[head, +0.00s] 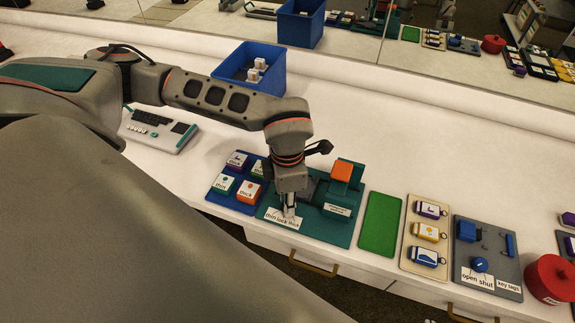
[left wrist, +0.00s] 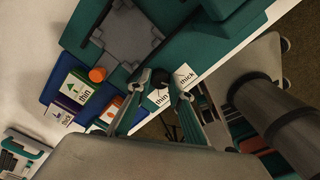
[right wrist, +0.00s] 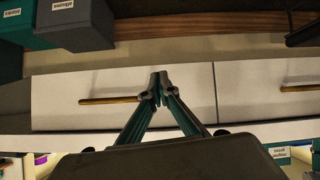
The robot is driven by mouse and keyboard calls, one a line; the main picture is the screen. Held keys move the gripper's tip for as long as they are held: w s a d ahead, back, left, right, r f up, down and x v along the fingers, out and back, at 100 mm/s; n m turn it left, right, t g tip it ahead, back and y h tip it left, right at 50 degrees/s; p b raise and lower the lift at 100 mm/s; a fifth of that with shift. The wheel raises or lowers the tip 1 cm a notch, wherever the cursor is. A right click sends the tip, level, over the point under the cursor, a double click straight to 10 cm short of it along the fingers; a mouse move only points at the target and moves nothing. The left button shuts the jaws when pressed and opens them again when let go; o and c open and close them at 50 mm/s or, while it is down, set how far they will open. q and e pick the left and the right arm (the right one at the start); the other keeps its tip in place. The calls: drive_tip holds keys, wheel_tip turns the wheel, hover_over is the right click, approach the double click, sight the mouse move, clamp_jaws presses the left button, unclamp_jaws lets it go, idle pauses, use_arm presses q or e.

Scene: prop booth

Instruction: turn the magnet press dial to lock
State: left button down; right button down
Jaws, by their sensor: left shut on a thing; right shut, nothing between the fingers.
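The magnet press is a dark green unit (head: 318,228) with an orange block (head: 341,171) on top, near the middle of the counter in the head view. Its front label strip (head: 283,222) reads thin, lock, thick. My left gripper (head: 289,211) points down at this strip and is shut on the dial, which is mostly hidden by the fingers. The left wrist view shows my left fingertips (left wrist: 166,86) between the thin label (left wrist: 158,97) and the thick label (left wrist: 184,77). The dial's pointer direction cannot be told. My right gripper (right wrist: 158,86) is shut and empty, in front of white drawers.
A blue tray with thin and thick tiles (head: 223,183) lies left of the press. A green mat (head: 380,224), a tray of tags (head: 414,260), a grey key tag board (head: 508,275) and a red pot (head: 550,280) lie right. A blue bin (head: 238,78) stands behind.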

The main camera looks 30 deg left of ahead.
use_arm(q)
drive_tip(key=shift+w+m, duration=0.1)
drive_tip(key=shift+m, duration=2.1)
drive_tip(key=c, duration=1.8)
unclamp_jaws()
drive_tip(key=shift+r, duration=4.1)
drive_tip(key=shift+f, duration=0.1)
